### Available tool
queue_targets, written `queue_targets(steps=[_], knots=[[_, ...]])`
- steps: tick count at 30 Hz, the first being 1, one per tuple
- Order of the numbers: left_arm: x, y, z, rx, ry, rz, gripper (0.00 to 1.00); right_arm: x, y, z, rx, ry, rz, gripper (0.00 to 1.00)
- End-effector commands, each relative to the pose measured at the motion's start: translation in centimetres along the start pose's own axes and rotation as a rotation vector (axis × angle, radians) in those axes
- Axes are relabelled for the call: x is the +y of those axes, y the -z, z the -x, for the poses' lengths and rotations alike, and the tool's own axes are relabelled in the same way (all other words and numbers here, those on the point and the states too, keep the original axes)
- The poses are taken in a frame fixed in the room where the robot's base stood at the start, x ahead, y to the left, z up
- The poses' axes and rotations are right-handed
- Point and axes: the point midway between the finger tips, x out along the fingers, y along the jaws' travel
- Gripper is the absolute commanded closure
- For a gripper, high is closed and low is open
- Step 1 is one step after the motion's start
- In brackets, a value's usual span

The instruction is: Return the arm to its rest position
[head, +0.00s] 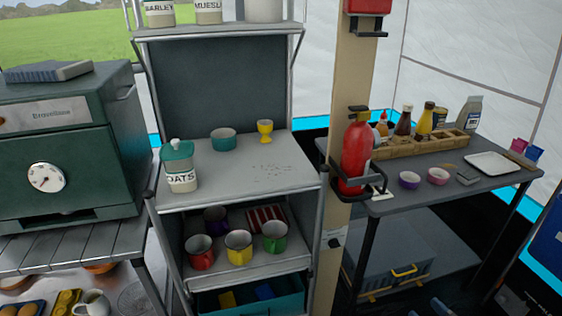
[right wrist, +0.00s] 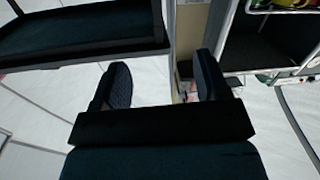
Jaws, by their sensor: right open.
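My right gripper (right wrist: 161,82) is open in the right wrist view, its two dark fingers apart with nothing between them. In the head view, only dark tips of the right gripper (head: 474,300) seem to show at the bottom right edge, in front of the low shelf under the right table. Most of the right arm is out of the picture. My left gripper is not in view.
A grey shelf unit (head: 236,190) holds an oats jar (head: 180,168), a teal bowl (head: 223,139) and several mugs. A red fire extinguisher (head: 355,155) hangs on the post. The right table (head: 420,197) carries bottles, bowls and a white tray (head: 492,163). A green oven (head: 65,150) stands left.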

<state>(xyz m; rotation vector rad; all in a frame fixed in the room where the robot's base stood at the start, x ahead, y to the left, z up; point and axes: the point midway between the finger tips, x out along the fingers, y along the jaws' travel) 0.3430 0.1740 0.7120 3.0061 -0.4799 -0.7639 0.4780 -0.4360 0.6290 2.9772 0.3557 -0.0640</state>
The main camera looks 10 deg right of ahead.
Motion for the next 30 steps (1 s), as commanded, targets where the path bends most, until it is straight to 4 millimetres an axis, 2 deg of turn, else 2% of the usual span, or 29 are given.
queue_targets(steps=[1,2,3,12,18,24,30], knots=[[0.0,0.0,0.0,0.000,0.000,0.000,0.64,1.3,0.3,0.1,-0.006,0.010,0.033,0.32],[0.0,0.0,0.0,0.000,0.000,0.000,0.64,0.5,0.4,0.4,-0.021,0.021,0.036,0.32],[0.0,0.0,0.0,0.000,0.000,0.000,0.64,-1.3,0.6,0.8,-0.053,0.039,0.039,0.32],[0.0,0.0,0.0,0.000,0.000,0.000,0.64,-10.0,2.7,4.2,-0.264,0.150,0.117,0.32],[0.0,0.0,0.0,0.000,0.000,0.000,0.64,-15.0,5.0,7.5,-0.390,0.215,0.174,0.32],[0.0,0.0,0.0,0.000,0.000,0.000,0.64,-19.0,8.0,11.4,-0.509,0.274,0.231,0.32],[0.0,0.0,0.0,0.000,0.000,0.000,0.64,-21.4,8.6,10.4,-0.491,0.229,0.120,0.32]])
